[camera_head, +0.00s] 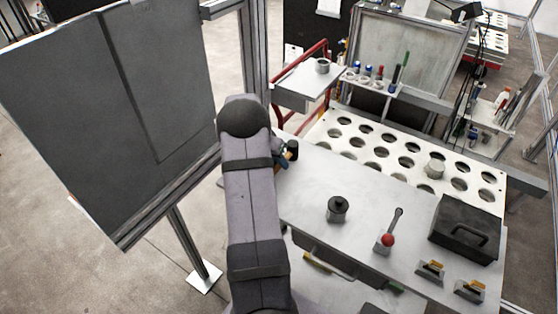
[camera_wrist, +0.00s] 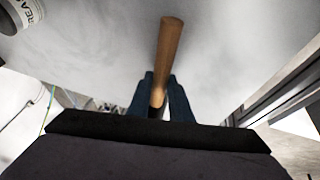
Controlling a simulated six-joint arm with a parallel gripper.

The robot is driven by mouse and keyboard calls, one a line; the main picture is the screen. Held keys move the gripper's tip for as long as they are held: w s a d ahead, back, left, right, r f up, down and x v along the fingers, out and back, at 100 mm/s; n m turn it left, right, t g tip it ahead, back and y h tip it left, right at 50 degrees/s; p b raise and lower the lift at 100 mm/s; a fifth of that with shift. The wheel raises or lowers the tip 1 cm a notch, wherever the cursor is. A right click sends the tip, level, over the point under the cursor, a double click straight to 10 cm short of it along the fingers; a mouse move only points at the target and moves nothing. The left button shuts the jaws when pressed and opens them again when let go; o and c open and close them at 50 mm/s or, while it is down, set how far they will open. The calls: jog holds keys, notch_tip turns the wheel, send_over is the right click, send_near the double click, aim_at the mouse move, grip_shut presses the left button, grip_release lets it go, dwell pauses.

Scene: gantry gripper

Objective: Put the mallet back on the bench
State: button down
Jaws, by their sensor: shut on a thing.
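The mallet (camera_head: 292,149) shows a black head and a bit of light wooden handle in the head view, just right of my forearm. In the wrist view the wooden handle of the mallet (camera_wrist: 168,55) runs up between the fingers; its head is not visible there. My gripper (camera_wrist: 160,92) is shut on the handle with its blue fingers. In the head view my gripper (camera_head: 281,156) is mostly hidden behind my arm, over the left back of the bench (camera_head: 365,210). I cannot tell whether the mallet touches the bench.
A white plate with holes (camera_head: 392,140) lies behind. A dark panel (camera_head: 110,110) stands left. The bench middle has free room.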

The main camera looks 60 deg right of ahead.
jog(key=shift+f, duration=0.1)
jog(key=c, duration=1.6)
grip_release()
jog(key=shift+r, duration=0.2)
jog(key=b+v, duration=0.3)
jog(key=v, duration=0.9)
jog(key=shift+b, duration=0.35)
